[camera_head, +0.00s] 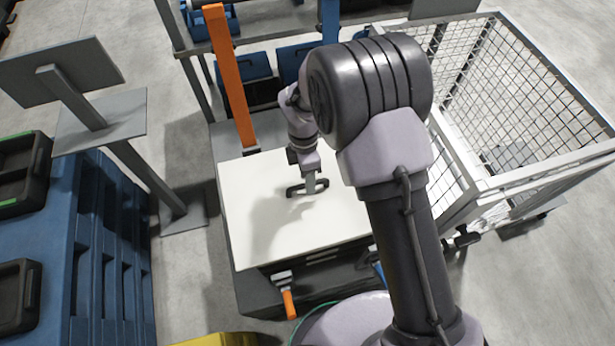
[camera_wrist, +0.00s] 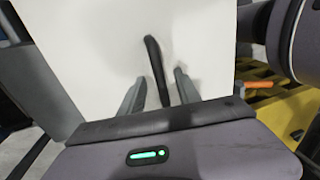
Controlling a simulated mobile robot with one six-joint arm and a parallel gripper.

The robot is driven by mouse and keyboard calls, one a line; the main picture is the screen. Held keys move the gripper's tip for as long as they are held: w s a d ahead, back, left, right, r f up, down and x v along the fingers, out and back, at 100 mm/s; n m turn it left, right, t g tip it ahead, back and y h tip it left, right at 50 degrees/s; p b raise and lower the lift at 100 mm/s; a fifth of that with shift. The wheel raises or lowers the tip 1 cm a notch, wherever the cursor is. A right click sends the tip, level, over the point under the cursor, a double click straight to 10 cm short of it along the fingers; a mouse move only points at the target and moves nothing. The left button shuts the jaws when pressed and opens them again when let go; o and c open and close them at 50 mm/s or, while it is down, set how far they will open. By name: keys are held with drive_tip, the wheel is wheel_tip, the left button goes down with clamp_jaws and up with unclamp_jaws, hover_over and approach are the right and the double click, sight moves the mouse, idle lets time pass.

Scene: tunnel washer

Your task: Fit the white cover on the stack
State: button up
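The white cover (camera_head: 255,185) is a flat pale panel with a black handle (camera_head: 294,191) near its middle. It lies over a dark stack (camera_head: 322,258), whose front edge shows beneath it; I cannot tell whether it is seated flush. My gripper (camera_head: 311,184) points down at the handle. In the wrist view the handle (camera_wrist: 153,60) stands between my two fingers (camera_wrist: 159,76), with white cover (camera_wrist: 90,50) visible on both sides of it. The fingers look apart from the handle, so the gripper is open around it. My arm hides the cover's right side in the head view.
An orange upright bar (camera_head: 230,75) stands behind the cover, and an orange-handled latch (camera_head: 288,304) sits at the front. A wire mesh cage (camera_head: 480,186) stands close on the right. A blue pallet stack (camera_head: 85,240) and a grey sign post (camera_head: 150,175) are on the left.

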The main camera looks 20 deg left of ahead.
drive_tip(key=w+d+r+m+p, duration=0.1)
drive_tip(key=r+m+p, duration=0.1)
drive_tip(key=r, duration=0.6)
drive_tip(key=w+d+r+m+y+p, duration=0.1)
drive_tip(key=w+r+p, duration=0.1)
drive_tip(key=r, duration=0.6)
drive_tip(key=w+d+r+m+p, duration=0.1)
drive_tip(key=r+m+p, duration=0.15)
drive_tip(key=r, duration=0.65)
drive_tip(key=s+d+r+m+t+y, duration=0.2)
drive_tip(key=s+d+r+m+t, duration=0.1)
drive_tip(key=d+r+m, duration=0.75)
drive_tip(key=s+d+r+m+t+b, duration=0.1)
drive_tip(key=s+d+m+t, duration=0.3)
drive_tip(key=s+d+m, duration=0.8)
drive_tip(key=shift+s+d+r+m, duration=0.15)
drive_tip(key=shift+d+r+m, duration=0.45)
drive_tip(key=shift+d+m, duration=0.5)
